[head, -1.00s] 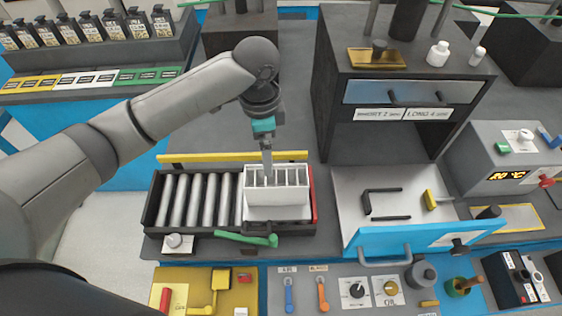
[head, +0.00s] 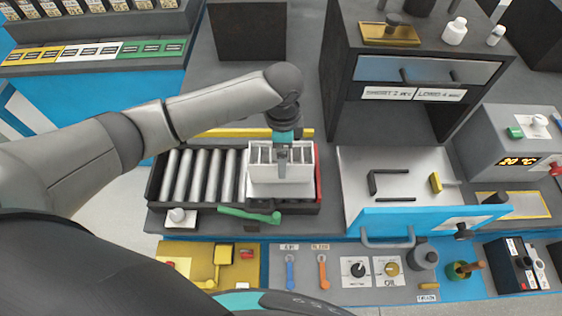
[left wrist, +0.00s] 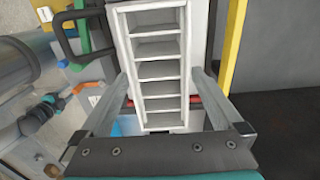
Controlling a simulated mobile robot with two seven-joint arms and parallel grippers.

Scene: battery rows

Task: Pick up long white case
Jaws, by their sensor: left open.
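The long white case (head: 266,186) stands at the right end of the roller conveyor, its row of open compartments facing up. It also shows in the left wrist view (left wrist: 157,48), running lengthwise between my fingers. My left gripper (head: 281,160) is over the case, pointing down. In the left wrist view my left gripper (left wrist: 160,84) is open, with one finger on each side of the case. I cannot tell whether the fingers touch it. My right gripper is not in view.
The roller conveyor (head: 203,175) has a red end strip (head: 319,172) right beside the case. A yellow bar (head: 222,133) runs behind it and a green handle (head: 249,215) lies in front. A blue-fronted open drawer (head: 385,226) stands to the right.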

